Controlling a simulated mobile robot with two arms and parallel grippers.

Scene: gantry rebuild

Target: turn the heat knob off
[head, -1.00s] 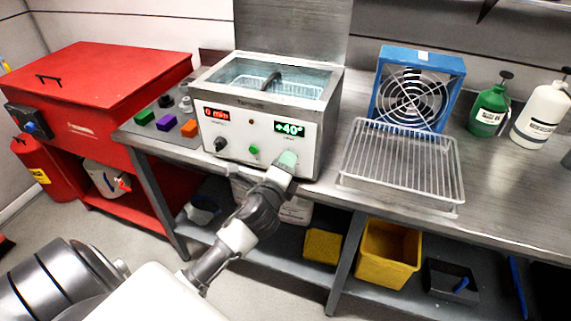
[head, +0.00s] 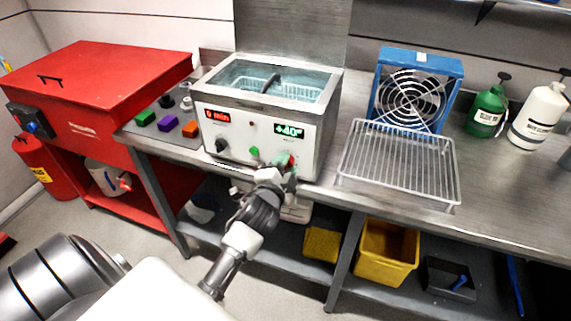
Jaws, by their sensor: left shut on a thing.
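The heat knob (head: 291,160) sits on the lower right of the white front panel of the ultrasonic-bath-like machine (head: 238,150), below a green display (head: 289,130) that reads about +40°. A red patch shows at the knob, which is mostly hidden by my gripper. My left gripper (head: 281,163) reaches up from below and is shut on the heat knob. A black knob (head: 221,145) and a green button (head: 254,152) sit further left on the panel. A red display (head: 217,116) reads 0 min. My right gripper does not show.
A wire rack (head: 398,165) and a blue fan (head: 416,90) stand right of the machine. Green (head: 487,112) and white (head: 538,115) bottles stand further right. A red cabinet (head: 100,95) is at left.

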